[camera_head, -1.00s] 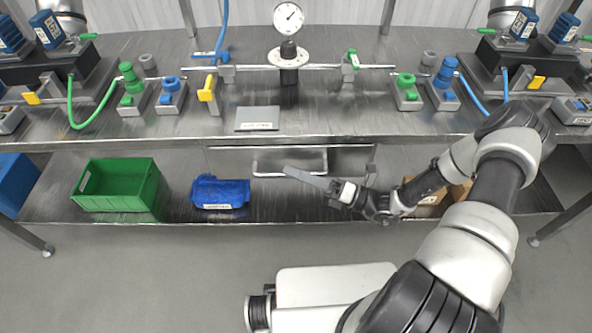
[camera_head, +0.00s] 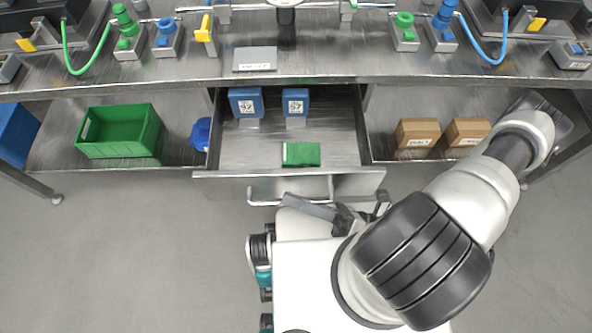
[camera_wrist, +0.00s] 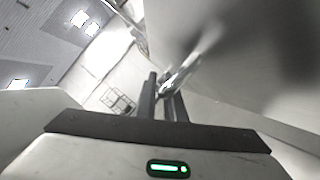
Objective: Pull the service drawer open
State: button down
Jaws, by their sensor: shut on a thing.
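The service drawer (camera_head: 235,186) stands pulled out from under the steel bench in the head view, its inside showing. Its bar handle (camera_head: 262,203) runs across the front face. My gripper (camera_head: 290,201) is at the handle and shut on it. In the wrist view the two fingers (camera_wrist: 161,88) are close together around the bright handle bar (camera_wrist: 178,78), in front of the grey drawer front. Inside the drawer are two blue labelled containers, at left (camera_head: 246,103) and right (camera_head: 295,102), and a green block (camera_head: 301,154) near the front.
On the lower shelf are a green crate (camera_head: 110,148) and a partly hidden blue item (camera_head: 200,134) at left, with two brown boxes (camera_head: 418,133) (camera_head: 467,131) at right. The bench top (camera_head: 330,68) carries valves and hoses. The floor at front left is clear.

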jog(key=shift+s, duration=2.65)
jog(key=c, duration=1.8)
grip_release()
jog(key=shift+c, duration=0.2)
jog(key=v, duration=1.7)
jog(key=shift+d+b, duration=0.15)
jog(key=shift+b, duration=0.3)
jog(key=shift+f, duration=0.1)
